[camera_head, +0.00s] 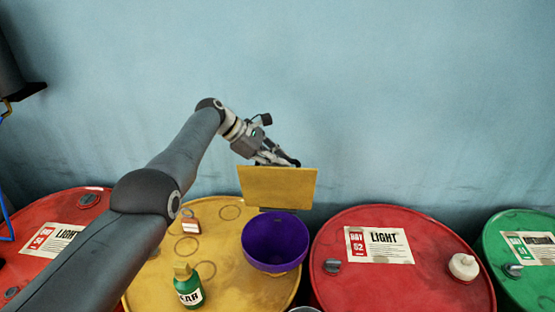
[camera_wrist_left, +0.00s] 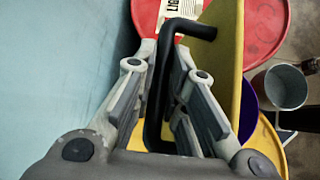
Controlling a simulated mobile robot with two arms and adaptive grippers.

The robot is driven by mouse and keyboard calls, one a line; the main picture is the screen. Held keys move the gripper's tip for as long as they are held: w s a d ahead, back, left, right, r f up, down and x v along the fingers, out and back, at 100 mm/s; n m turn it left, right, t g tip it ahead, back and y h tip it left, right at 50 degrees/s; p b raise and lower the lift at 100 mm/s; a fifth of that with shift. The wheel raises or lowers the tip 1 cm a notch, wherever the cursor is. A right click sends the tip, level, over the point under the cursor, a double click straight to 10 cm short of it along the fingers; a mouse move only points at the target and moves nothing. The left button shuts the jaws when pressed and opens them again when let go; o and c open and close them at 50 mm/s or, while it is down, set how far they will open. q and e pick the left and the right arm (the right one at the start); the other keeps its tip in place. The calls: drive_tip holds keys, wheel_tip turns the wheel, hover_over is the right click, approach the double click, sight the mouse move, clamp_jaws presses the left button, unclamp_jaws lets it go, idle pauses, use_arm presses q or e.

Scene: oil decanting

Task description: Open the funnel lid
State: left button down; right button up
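The purple funnel (camera_head: 275,242) sits on the yellow drum, with its bowl open to view. Its flat yellow lid (camera_head: 278,188) stands about upright at the funnel's back edge, and also shows in the left wrist view (camera_wrist_left: 233,60). My left gripper (camera_head: 285,162) is behind the lid's upper part. The fingertip contact is partly hidden. My right gripper is not in view.
Red drums (camera_head: 345,285) and a green drum (camera_head: 520,245) stand alongside. A white-capped container (camera_head: 463,266) sits on the right red drum. The blue wall is close behind.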

use_arm(q)
drive_tip(key=c, duration=1.5)
unclamp_jaws()
drive_tip(key=shift+f, duration=0.2)
drive_tip(key=shift+o, duration=0.2)
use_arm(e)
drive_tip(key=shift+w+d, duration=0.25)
use_arm(q)
drive_tip(key=shift+r, duration=0.1)
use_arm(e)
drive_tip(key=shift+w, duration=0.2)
use_arm(q)
drive_tip(key=shift+a+r, duration=0.5)
drive_tip(key=shift+a, duration=0.05)
drive_tip(key=v, duration=1)
drive_tip(key=shift+a, duration=0.2)
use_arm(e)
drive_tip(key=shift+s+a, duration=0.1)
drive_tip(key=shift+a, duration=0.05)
use_arm(q)
drive_tip(key=shift+s+r, duration=0.1)
drive_tip(key=shift+r, duration=0.05)
